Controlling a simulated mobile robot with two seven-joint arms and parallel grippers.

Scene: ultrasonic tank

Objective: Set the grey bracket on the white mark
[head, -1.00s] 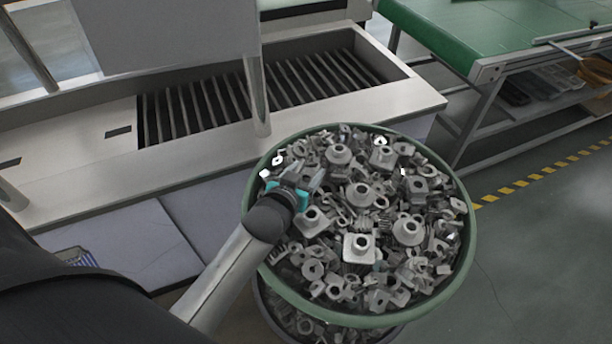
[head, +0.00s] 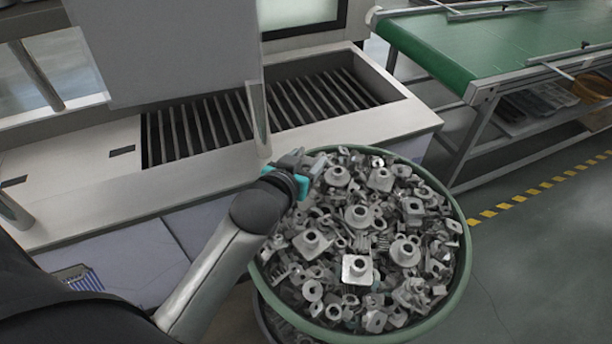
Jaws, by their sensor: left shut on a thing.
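My left gripper (head: 308,163), dark with teal parts, is at the upper left rim of the green tub, near the front edge of the tank. It is shut on a small grey metal part, which looks like the grey bracket (head: 297,157). The fingers and the cluttered parts behind make its outline hard to read. I cannot make out a white mark in this view. My right gripper is not in view.
The round green tub (head: 458,285) is heaped with many similar grey metal parts. The steel tank (head: 75,199) has a slatted opening and a flat ledge at left. An upright panel (head: 165,50) stands over it. A green conveyor (head: 480,45) is at the upper right.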

